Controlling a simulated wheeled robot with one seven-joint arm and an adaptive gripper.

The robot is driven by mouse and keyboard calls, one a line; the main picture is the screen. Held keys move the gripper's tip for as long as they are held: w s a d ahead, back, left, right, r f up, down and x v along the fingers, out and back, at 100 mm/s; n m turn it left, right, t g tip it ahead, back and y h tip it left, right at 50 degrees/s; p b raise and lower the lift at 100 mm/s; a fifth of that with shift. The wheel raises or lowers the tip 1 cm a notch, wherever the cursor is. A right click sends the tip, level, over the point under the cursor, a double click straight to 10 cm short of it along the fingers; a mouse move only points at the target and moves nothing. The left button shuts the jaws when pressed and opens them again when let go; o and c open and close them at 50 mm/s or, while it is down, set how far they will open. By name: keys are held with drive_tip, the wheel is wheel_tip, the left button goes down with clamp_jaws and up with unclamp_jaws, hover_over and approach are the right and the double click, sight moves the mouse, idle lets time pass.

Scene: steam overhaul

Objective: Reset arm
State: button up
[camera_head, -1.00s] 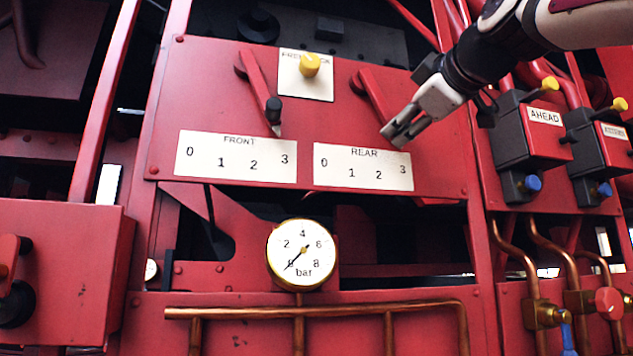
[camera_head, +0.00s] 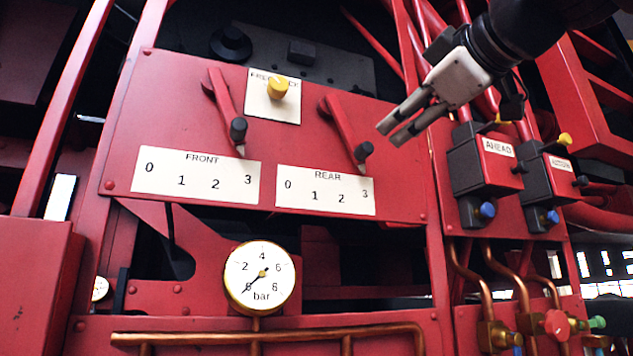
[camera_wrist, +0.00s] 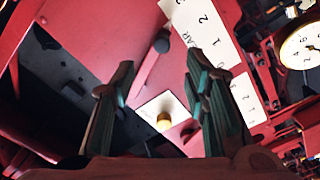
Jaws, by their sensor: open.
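My gripper (camera_head: 393,129) is open and empty in the head view. It is apart from the red panel, up and to the right of the rear lever (camera_head: 345,133). The rear lever's pointer is near 3 on the REAR scale (camera_head: 325,191). The front lever (camera_head: 224,108) points near 3 on the FRONT scale (camera_head: 195,178). In the wrist view my gripper's two fingers (camera_wrist: 160,105) stand well apart. A yellow knob (camera_wrist: 164,122) on a white plate shows between them, with nothing held.
A pressure gauge (camera_head: 260,278) hangs below the panel, its needle at the low end. The AHEAD box (camera_head: 492,163) and a second box (camera_head: 550,178) stand to the right. Copper pipes (camera_head: 270,333) run below. Red bars (camera_head: 587,95) are at the upper right.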

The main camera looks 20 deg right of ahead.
drive_tip(key=shift+s, duration=0.5)
drive_tip(key=shift+f, duration=0.1)
drive_tip(key=w+a+f+m+g+p, duration=0.1)
drive_tip(key=a+f+m+g+p, duration=0.1)
drive_tip(key=f, duration=0.5)
drive_tip(key=w+a+f+m+g+p, duration=0.1)
drive_tip(key=w+f+g, duration=0.1)
drive_tip(key=f, duration=0.5)
drive_tip(key=s+a+f+m+g+p, duration=0.1)
drive_tip(key=s+f, duration=0.4)
drive_tip(key=f, duration=0.6)
drive_tip(key=s+a+f+m+g+p, duration=0.2)
drive_tip(key=s+f+m+g, duration=0.2)
drive_tip(key=f, duration=0.7)
drive_tip(key=s+a+f+m+g+p, duration=0.2)
drive_tip(key=s+f+g, duration=0.2)
drive_tip(key=f, duration=0.8)
drive_tip(key=s, duration=0.2)
drive_tip(key=shift+s+g+p, duration=0.3)
drive_tip(key=shift+s+g, duration=0.05)
drive_tip(key=shift+g, duration=0.05)
drive_tip(key=shift+f, duration=0.1)
drive_tip(key=shift+a, duration=0.1)
